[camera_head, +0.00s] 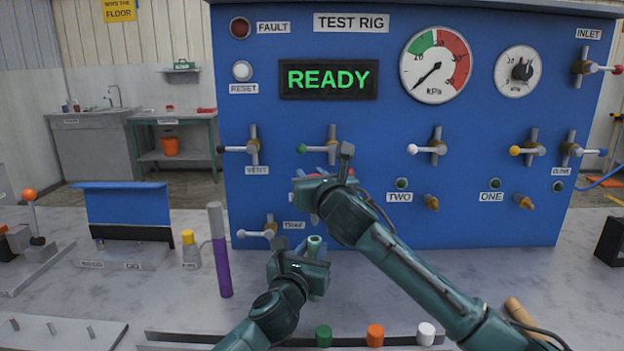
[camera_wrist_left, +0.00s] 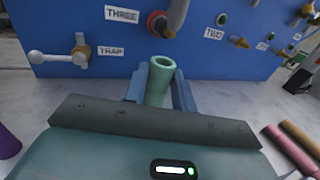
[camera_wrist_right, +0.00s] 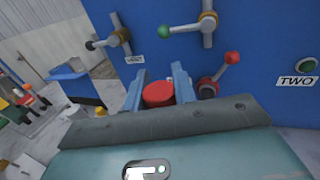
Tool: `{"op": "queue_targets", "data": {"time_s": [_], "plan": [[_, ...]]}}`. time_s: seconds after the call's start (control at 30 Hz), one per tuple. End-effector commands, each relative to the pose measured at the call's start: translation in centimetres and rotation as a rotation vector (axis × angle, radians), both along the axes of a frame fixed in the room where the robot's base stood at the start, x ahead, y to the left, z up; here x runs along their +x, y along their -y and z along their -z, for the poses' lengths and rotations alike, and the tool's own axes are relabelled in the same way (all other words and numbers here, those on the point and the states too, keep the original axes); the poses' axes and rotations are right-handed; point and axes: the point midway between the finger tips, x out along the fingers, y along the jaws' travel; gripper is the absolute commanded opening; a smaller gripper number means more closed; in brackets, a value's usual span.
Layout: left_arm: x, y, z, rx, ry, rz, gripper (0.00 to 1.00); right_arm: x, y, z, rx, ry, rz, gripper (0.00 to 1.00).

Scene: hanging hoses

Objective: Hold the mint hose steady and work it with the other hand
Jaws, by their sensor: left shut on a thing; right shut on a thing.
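The mint hose (camera_head: 316,243) stands roughly upright with its open end up, in front of the blue test rig. My left gripper (camera_wrist_left: 158,88) is shut on it just below the rim; the hose end (camera_wrist_left: 160,66) shows between the fingers in the left wrist view. My right gripper (camera_head: 310,190) is above and a little behind the hose end, close to the panel. It is shut on a red cylindrical piece, perhaps a cap (camera_wrist_right: 158,94), seen in the right wrist view. The red piece is apart from the mint hose. The hose's lower part is hidden by my left gripper.
The blue panel (camera_head: 480,200) carries several lever valves and gauges; a red-balled lever (camera_wrist_right: 232,57) is close to my right gripper. A purple and grey tube (camera_head: 222,265) stands at left. Green (camera_head: 323,335), orange (camera_head: 375,335) and white (camera_head: 426,333) caps stand at the front edge.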

Motion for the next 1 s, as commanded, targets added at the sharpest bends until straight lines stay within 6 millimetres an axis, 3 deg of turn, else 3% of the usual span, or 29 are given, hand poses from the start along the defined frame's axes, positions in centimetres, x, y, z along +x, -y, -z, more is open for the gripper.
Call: {"op": "queue_targets", "data": {"time_s": [0.27, 0.7, 0.97, 1.0], "plan": [[0.0, -0.1, 0.1, 0.003, -0.001, -0.002, 0.03, 0.0, 0.0, -0.4, 0.0, 0.003, 0.0, 0.02], [0.0, -0.1, 0.1, 0.003, -0.001, -0.002, 0.03, 0.0, 0.0, -2.8, 0.0, 0.002, 0.0, 0.02], [0.0, -0.1, 0.1, 0.003, -0.001, -0.002, 0.03, 0.0, 0.0, -3.0, 0.0, 0.001, 0.0, 0.02], [0.0, -0.1, 0.1, 0.003, -0.001, -0.002, 0.28, 0.0, 0.0, -3.0, 0.0, 0.001, 0.0, 0.02]]}}
